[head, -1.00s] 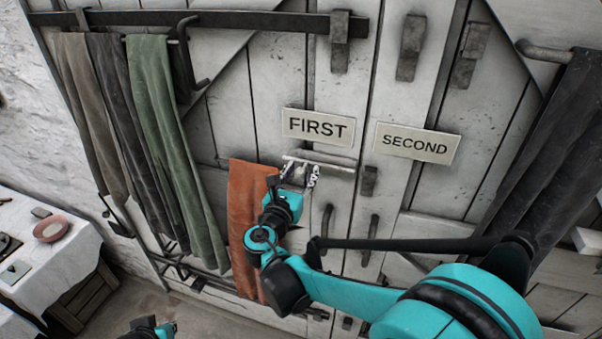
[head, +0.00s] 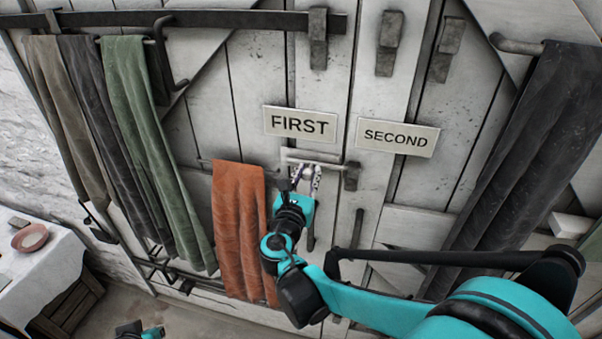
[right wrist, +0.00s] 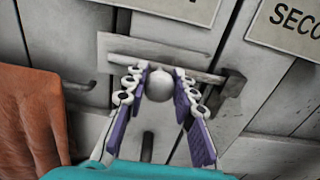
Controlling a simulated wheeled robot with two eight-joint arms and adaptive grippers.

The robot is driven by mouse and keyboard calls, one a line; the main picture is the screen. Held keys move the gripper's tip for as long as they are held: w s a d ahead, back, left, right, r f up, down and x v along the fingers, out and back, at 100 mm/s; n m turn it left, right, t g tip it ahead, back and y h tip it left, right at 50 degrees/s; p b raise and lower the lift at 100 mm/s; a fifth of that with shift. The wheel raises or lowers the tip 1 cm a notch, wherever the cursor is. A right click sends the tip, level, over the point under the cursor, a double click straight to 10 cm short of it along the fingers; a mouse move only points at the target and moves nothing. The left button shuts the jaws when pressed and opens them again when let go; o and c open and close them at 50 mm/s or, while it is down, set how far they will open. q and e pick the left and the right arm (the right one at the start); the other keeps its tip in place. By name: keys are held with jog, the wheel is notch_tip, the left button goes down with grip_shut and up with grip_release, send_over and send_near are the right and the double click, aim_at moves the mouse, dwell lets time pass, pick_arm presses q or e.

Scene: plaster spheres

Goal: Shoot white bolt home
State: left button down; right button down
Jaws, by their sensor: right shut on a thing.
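The white bolt (head: 298,155) is a pale bar on a plate on the door planks, just below the FIRST sign (head: 300,124). It also shows in the right wrist view (right wrist: 196,74), with a round pale knob (right wrist: 159,85). My right gripper (head: 308,174) is shut on the knob, one finger on each side, in the right wrist view (right wrist: 160,95). The bar's right end reaches the dark keeper (head: 351,176); I cannot tell how deep it sits there. The keeper also shows in the right wrist view (right wrist: 229,95). My left gripper is not visible.
A rust cloth (head: 240,230) hangs close left of my right gripper. The SECOND sign (head: 398,138) is to the right. Green (head: 150,140) and dark (head: 500,170) cloths hang farther out. A table with a white cloth (head: 40,275) stands at lower left.

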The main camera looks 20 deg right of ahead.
jog(key=c, duration=1.3)
grip_release()
jog(key=shift+s+d, duration=0.15)
jog(key=shift+d, duration=0.1)
jog(key=shift+o, duration=0.2)
jog(key=shift+s+a, duration=0.1)
jog(key=shift+a, duration=0.1)
jog(key=v, duration=1.1)
jog(key=shift+s, duration=0.3)
jog(key=shift+f, duration=0.1)
